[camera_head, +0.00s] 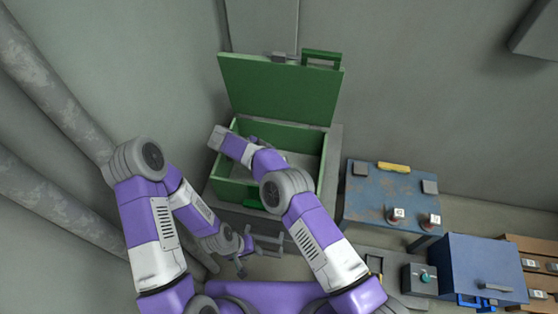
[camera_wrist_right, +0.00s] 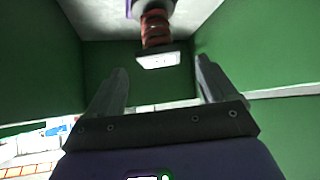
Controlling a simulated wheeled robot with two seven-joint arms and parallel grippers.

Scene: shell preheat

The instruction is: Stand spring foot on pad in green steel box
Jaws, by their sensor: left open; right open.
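The green steel box (camera_head: 228,188) stands open in the head view, its lid (camera_head: 280,92) raised at the back. My right arm reaches over the box; its gripper is hidden there. In the right wrist view my right gripper (camera_wrist_right: 160,66) is open inside green walls. A spring foot with a red-brown coil (camera_wrist_right: 156,32) and white end plate shows between and beyond its fingertips, not gripped. Its far end is at a pale surface, cut off by the frame, so I cannot tell whether it rests on the pad. My left gripper (camera_head: 260,252) is open and empty in front of the box.
A blue table (camera_head: 375,200) right of the box bears two more small feet (camera_head: 397,215) with white tops, a yellow bar (camera_head: 393,167) and grey blocks. A blue cabinet (camera_head: 485,265) and a grey button box (camera_head: 420,280) stand at the lower right. Pipes run along the left wall.

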